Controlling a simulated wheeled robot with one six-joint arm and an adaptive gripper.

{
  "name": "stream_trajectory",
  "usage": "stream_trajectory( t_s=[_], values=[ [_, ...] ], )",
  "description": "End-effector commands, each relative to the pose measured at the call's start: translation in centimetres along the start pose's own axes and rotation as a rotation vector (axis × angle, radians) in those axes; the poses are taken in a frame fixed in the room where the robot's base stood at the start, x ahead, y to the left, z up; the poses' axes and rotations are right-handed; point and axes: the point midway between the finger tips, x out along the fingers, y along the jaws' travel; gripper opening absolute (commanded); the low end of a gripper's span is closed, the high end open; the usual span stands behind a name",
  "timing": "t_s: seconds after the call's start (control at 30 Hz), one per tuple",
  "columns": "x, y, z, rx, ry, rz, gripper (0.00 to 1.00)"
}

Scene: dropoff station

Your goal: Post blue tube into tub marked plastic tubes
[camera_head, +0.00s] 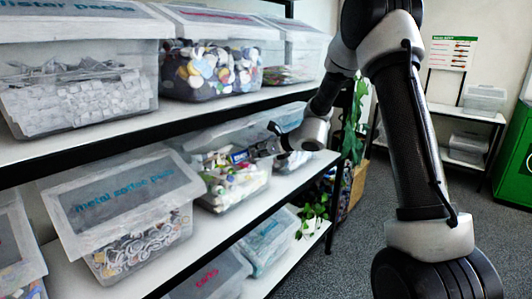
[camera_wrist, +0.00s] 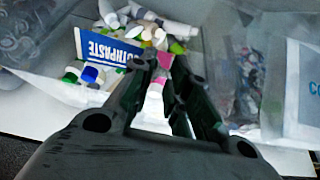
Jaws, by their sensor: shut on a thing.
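The blue tube (camera_wrist: 105,47) is a flat blue and white piece lettered "TOOTHPASTE" in the wrist view. Its right end lies at my fingertips (camera_wrist: 160,62), and my gripper appears shut on it. In the head view, my gripper (camera_head: 268,146) reaches over a clear tub (camera_head: 232,197) on the middle shelf, with the tube (camera_head: 240,156) at its tip. The tub holds several tubes and caps in white, green and pink. I cannot read its label. The tube is over the contents; whether it touches them I cannot tell.
A tub with a grey lid (camera_head: 130,205) stands left of it on the middle shelf. The upper shelf edge (camera_head: 225,108) runs close above my gripper. More tubs stand above and below. A plant (camera_head: 353,125) is to the right. Floor is clear at right.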

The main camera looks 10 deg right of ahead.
Motion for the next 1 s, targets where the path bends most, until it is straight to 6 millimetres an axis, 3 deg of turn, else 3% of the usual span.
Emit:
stream_trajectory(
  t_s=[0.43, 0.47, 0.57, 0.87, 1.0],
  values=[
    [0.8, 0.0, 0.3, 0.0, -0.001, 0.001, 0.04],
    [0.8, 0.0, 0.3, 0.0, -0.001, 0.001, 0.23],
    [0.8, 0.0, 0.3, 0.0, -0.001, 0.001, 0.41],
    [0.7, 0.0, 0.3, 0.0, -0.001, 0.0, 0.42],
    [-0.3, -0.1, 0.4, 0.001, -0.002, -0.002, 0.42]
  ],
)
